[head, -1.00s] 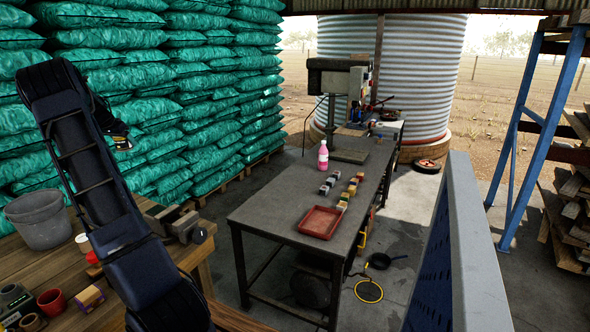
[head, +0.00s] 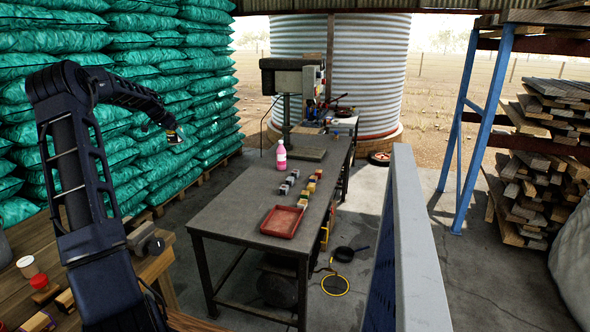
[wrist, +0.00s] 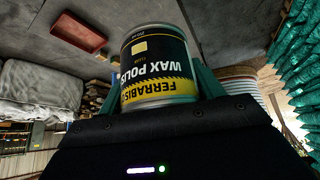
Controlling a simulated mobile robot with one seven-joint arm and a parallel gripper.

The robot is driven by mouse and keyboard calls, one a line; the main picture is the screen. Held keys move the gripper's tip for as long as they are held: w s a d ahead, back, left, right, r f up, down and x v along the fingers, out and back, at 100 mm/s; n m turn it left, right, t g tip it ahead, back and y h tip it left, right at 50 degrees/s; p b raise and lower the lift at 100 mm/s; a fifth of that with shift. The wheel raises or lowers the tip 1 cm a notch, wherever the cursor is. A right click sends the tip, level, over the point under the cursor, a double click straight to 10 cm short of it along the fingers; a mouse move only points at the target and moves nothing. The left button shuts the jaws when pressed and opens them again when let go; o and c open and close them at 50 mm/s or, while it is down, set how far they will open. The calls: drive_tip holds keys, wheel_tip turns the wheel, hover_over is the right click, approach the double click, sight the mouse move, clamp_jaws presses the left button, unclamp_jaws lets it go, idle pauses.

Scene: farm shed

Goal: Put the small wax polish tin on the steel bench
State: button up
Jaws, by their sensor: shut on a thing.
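The wax polish tin (wrist: 157,68) is small, black and yellow with a silver rim. It fills the middle of the wrist view, its lettering upside down. My gripper (head: 172,128) is shut on it and holds it in the air, left of the bench, in front of the green sacks. In the head view the tin is tiny at the arm's end. The steel bench (head: 232,215) is a long dark grey table in the middle of the head view. My gripper is apart from the bench.
On the bench are a red tray (head: 282,221), a pink bottle (head: 281,155), several small blocks (head: 302,198) and a drill press (head: 290,80). Bare top lies left of the tray. A wooden bench (head: 95,285) with a vise (head: 144,240) stands at left. A grey panel (head: 415,230) rises right.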

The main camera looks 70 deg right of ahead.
drive_tip(key=s+d+m+g, duration=0.1)
drive_tip(key=s+d, duration=0.3)
drive_tip(key=s, duration=0.4)
drive_tip(key=s+d+m, duration=0.2)
drive_tip(key=s+d, duration=0.2)
drive_tip(key=s, duration=0.4)
drive_tip(key=shift+g, duration=0.3)
drive_tip(key=f, duration=3.7)
drive_tip(key=shift+s+a, duration=0.1)
drive_tip(key=shift+s, duration=0.2)
drive_tip(key=shift+f, duration=2.75)
drive_tip(key=o, duration=1.2)
drive_tip(key=shift+f, duration=0.1)
